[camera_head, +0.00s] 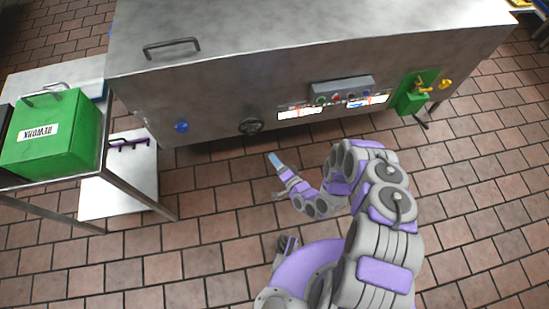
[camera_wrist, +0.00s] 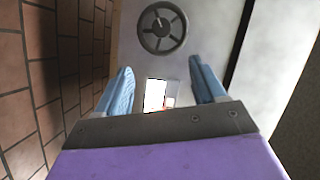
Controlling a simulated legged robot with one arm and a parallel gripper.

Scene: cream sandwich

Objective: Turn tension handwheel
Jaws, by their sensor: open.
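The handwheel (camera_head: 250,126) is a dark round wheel with spokes on the front face of a large steel machine (camera_head: 300,50). In the wrist view the handwheel (camera_wrist: 162,27) shows at the top middle, beyond the fingertips. My gripper (camera_head: 273,160) is in front of the machine, to the right of the handwheel and lower in the picture. In the wrist view my gripper (camera_wrist: 160,82) has its two blue fingers spread wide with nothing between them. The handwheel is apart from the fingers.
A control box (camera_head: 343,90) with coloured buttons and white labels is on the machine front. A blue knob (camera_head: 181,127) is left of the wheel. A green valve plate (camera_head: 413,97) is at right. A green box (camera_head: 50,140) stands on a side table. Tiled floor is clear in front.

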